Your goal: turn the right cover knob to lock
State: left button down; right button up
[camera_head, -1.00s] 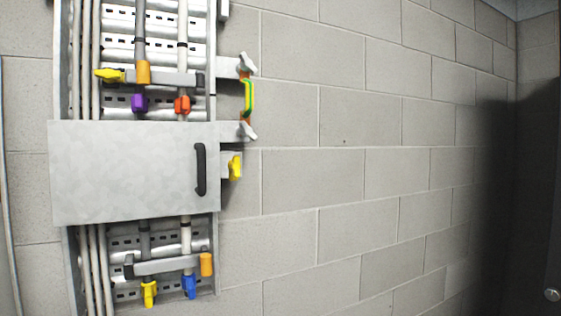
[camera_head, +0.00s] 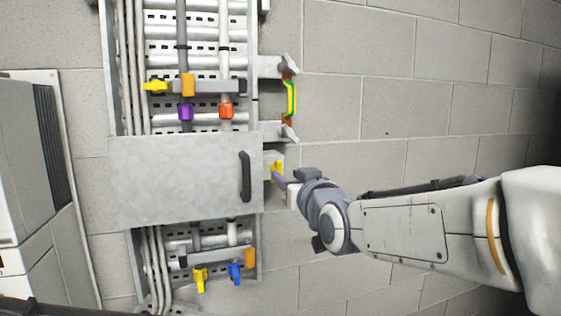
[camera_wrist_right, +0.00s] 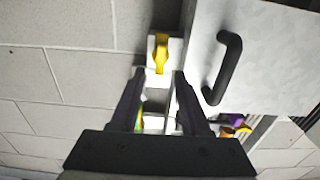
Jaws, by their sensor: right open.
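The yellow knob (camera_head: 276,167) sits on a small light bracket at the right edge of the grey cover (camera_head: 180,180). In the right wrist view the knob (camera_wrist_right: 161,54) is upright, just beyond the fingertips and roughly in line with the gap between them. My right gripper (camera_head: 284,180) comes in from the right in the head view, close to the knob and partly covering it. In the right wrist view the gripper (camera_wrist_right: 158,74) is open with nothing between its fingertips. Whether a finger touches the knob I cannot tell. My left gripper is not in view.
The cover has a black handle (camera_head: 245,177) left of the knob. Above are a yellow-green strap (camera_head: 291,99) and brackets. Coloured connectors such as the blue one (camera_head: 235,271) sit below. A grey cabinet (camera_head: 30,170) stands at the left. Bare block wall lies right.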

aim_at(280, 170)
jog(key=p+x, duration=0.2)
jog(key=x, duration=0.3)
grip_shut()
